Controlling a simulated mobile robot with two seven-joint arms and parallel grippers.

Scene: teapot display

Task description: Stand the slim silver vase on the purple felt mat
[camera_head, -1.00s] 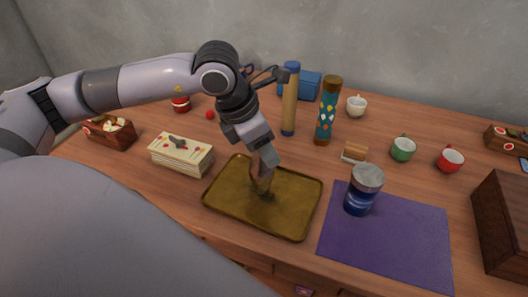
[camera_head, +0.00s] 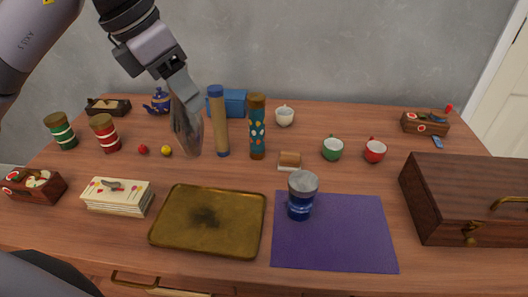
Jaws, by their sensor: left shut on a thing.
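My left gripper (camera_head: 180,84) is shut on the slim silver vase (camera_head: 188,132) and holds it up in the air, nearly upright with a slight tilt. In the picture the vase hangs above and behind the brass tray (camera_head: 167,232), left of the tan cylinder. The gripper covers the vase's upper part. The purple felt mat (camera_head: 345,238) lies flat at the front right of the tray. My right gripper is not in view.
A tan cylinder with a blue cap (camera_head: 220,128) and a teal patterned cylinder (camera_head: 257,130) stand behind the tray. A wooden chest (camera_head: 455,200) stands right of the mat. A small brown-and-white block (camera_head: 289,161) and cups lie behind it. The mat's middle and right are clear.

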